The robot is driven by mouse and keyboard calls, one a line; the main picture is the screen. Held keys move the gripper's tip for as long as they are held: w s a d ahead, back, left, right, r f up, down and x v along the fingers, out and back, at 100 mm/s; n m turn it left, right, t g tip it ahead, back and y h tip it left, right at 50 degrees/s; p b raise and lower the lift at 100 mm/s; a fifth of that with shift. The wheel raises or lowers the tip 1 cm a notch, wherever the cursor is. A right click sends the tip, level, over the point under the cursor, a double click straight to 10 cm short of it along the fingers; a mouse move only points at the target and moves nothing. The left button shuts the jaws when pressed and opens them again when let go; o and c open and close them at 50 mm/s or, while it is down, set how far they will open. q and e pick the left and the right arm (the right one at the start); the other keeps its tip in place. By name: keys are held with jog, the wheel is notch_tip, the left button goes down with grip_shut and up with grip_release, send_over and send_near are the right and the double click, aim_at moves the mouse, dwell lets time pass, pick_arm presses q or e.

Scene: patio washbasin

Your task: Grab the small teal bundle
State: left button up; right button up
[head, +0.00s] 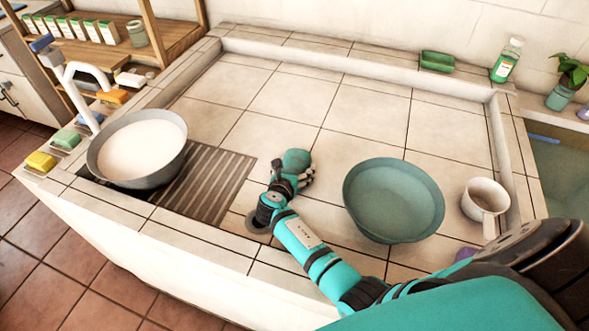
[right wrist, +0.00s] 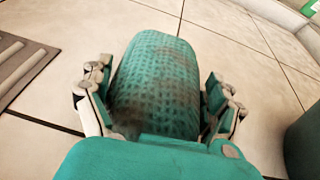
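The small teal bundle (head: 296,158) lies on the tiled basin floor, right of the slatted drain mat. In the right wrist view the teal bundle (right wrist: 155,80) is a rolled, textured cloth with dark stains. My right gripper (head: 293,178) is down at its near end. In the right wrist view the right gripper (right wrist: 160,95) has one finger on each side of the bundle, spread wide with narrow gaps at the sides. The bundle's near end is hidden by the gripper's body. My left gripper is not in view.
A teal bowl (head: 393,200) and a white mug (head: 484,199) stand to the right. A grey basin of white liquid (head: 142,148) is at the left by the tap (head: 85,75). A raised rim surrounds the tiles. Tiles behind the bundle are clear.

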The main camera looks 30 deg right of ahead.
jog(key=c, duration=0.5)
